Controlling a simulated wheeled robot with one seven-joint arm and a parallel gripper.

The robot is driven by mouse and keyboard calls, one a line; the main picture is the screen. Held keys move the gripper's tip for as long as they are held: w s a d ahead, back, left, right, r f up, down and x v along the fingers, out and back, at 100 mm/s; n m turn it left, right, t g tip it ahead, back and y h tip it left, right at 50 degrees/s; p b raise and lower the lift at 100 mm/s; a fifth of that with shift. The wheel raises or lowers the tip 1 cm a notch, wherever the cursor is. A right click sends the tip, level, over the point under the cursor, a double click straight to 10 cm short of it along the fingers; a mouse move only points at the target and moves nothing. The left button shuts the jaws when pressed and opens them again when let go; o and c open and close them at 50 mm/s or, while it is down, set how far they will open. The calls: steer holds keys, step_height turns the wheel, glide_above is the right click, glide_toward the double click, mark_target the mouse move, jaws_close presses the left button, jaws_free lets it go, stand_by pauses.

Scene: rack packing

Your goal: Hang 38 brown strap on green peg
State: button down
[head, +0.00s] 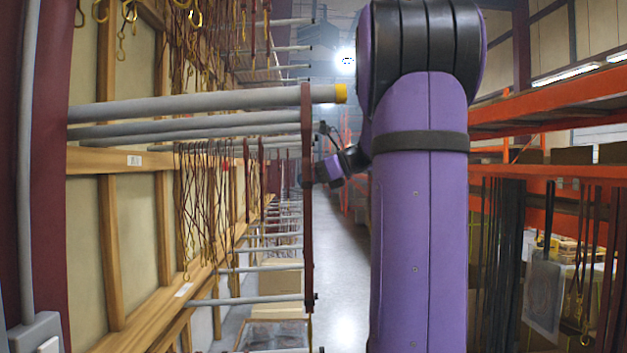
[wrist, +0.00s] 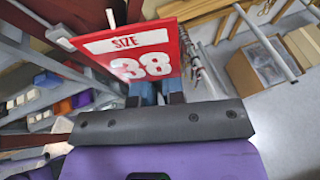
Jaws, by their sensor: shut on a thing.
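A long brown strap (head: 307,235) hangs upright at the ends of the grey pegs in the head view. Its top crosses the grey peg with a yellow tip (head: 341,93); I cannot tell if it is around the peg or only in front of it. My gripper (head: 309,178) is shut at the strap's upper part. In the wrist view my gripper (wrist: 155,92) is partly hidden behind a red sign (wrist: 135,52) reading SIZE 38, which also hides the grip. I cannot make out a green peg in either view.
Several grey pegs (head: 262,299) stick out from the wooden rack (head: 130,220) on the left, with bundles of straps (head: 205,195) on some. Cardboard boxes (head: 275,281) stand low behind. An orange rack (head: 560,97) stands on the right. The aisle floor (head: 343,285) between is clear.

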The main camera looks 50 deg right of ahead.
steer(key=a+x, duration=0.1)
steer(key=x, duration=0.5)
steer(key=shift+s+f, duration=0.2)
steer(key=shift+s, duration=0.15)
stand_by(0.5)
stand_by(0.6)
steer(key=c, duration=1.1)
jaws_free()
